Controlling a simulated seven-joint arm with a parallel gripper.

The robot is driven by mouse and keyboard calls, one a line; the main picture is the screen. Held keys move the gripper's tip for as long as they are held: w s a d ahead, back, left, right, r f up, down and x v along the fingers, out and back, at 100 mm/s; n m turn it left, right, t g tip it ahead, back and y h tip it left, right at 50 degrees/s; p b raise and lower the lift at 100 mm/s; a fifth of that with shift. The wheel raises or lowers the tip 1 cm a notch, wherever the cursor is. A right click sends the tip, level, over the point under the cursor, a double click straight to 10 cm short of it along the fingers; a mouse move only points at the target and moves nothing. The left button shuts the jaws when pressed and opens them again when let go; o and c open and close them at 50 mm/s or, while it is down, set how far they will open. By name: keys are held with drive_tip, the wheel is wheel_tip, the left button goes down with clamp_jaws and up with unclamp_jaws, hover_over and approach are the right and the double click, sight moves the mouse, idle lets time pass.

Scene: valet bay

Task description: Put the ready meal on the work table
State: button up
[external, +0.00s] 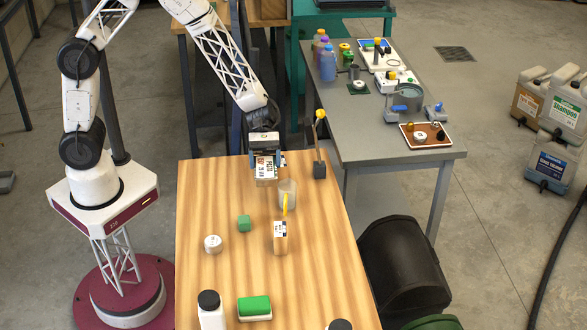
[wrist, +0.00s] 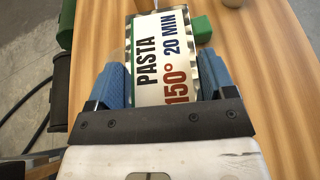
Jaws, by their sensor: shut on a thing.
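The ready meal (wrist: 165,62) is a foil tray with a white label reading "PASTA 20 MIN 150°". In the wrist view it sits between the blue fingers of my gripper (wrist: 166,82), which is shut on it. In the external view the ready meal (external: 266,168) hangs from my gripper (external: 265,156) over the far part of the wooden work table (external: 205,290). Whether its underside touches the table I cannot tell.
Near the meal stand a translucent cup (external: 287,192) and a dark holder with a yellow-tipped stick (external: 319,168). A green cube (external: 244,223), a round tin (external: 212,244) and a labelled block (external: 280,238) are nearer. A white bottle (external: 210,312) and a green-topped sponge (external: 254,308) stand in front. The table's left side is clear.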

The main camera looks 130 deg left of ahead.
drive_tip(key=w+d, duration=0.1)
drive_tip(key=w, duration=0.2)
drive_tip(key=w+d, duration=0.1)
drive_tip(key=w, duration=0.3)
drive_tip(key=w+d, duration=0.1)
drive_tip(key=w, duration=0.2)
drive_tip(key=shift+w+r, duration=0.1)
drive_tip(key=shift+w, duration=0.25)
drive_tip(key=w+d, duration=0.7)
drive_tip(key=w, duration=0.5)
hover_over(318, 309)
drive_tip(key=shift+n+t+y, duration=0.3)
drive_tip(key=shift+n+t, duration=0.1)
drive_tip(key=shift+f, duration=0.2)
drive_tip(key=shift+f, duration=3.1)
drive_tip(key=shift+f, duration=1.85)
drive_tip(key=shift+f, duration=0.1)
